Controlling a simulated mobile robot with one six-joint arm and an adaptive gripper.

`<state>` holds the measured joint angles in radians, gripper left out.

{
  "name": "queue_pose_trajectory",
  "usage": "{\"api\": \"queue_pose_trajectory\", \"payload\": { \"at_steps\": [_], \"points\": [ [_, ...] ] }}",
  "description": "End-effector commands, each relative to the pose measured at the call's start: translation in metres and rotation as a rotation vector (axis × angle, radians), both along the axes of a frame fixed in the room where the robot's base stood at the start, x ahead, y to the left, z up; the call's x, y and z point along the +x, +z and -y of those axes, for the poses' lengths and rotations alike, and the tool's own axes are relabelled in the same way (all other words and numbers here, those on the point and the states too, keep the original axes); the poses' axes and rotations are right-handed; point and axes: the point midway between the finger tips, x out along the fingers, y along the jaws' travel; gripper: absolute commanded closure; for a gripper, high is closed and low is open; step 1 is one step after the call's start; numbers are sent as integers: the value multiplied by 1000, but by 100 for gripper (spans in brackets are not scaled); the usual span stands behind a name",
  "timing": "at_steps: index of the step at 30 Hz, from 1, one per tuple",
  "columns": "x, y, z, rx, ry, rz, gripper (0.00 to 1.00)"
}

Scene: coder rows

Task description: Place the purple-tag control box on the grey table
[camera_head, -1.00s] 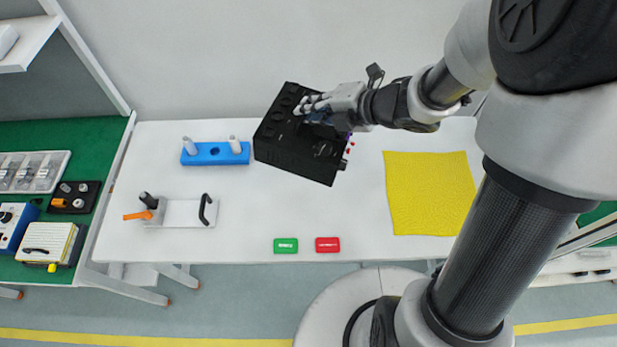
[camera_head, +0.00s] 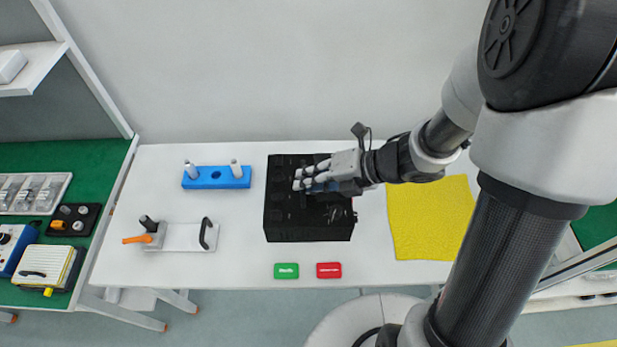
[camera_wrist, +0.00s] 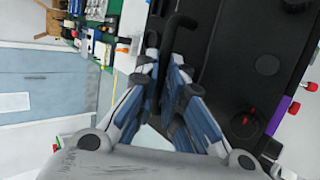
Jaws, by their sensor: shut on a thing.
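The black control box (camera_head: 300,228) is over the middle of the pale, white-looking table (camera_head: 150,268), squared with it and roughly level. Whether its underside touches the table cannot be told. My gripper (camera_head: 316,180) is at the box's upper right. In the wrist view, my gripper (camera_wrist: 172,95) is shut on the box's black handle (camera_wrist: 180,30). The box's dark face (camera_wrist: 232,60) fills the right of that view, with the purple tag (camera_wrist: 279,115) along its edge and red knobs beside it. The tag is not visible in the head view.
A blue block with pegs (camera_head: 212,181) stands left of the box, and a white fixture with an orange lever (camera_head: 180,238) front left. Green (camera_head: 286,271) and red (camera_head: 329,270) labels lie in front. A yellow mat (camera_head: 425,235) covers the right side.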

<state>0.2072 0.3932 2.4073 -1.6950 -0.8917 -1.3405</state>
Motion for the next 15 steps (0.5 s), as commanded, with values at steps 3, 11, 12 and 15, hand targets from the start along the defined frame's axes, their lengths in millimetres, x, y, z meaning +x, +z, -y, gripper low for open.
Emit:
{"api": "queue_pose_trajectory", "payload": {
  "at_steps": [3,11,12,15],
  "points": [
    [1,-29,-1,6,0,1,100],
    [1,-80,-1,6,-1,2,100],
    [1,-87,-1,6,-1,3,100],
    [1,-98,-1,6,-2,4,100]
  ]
}}
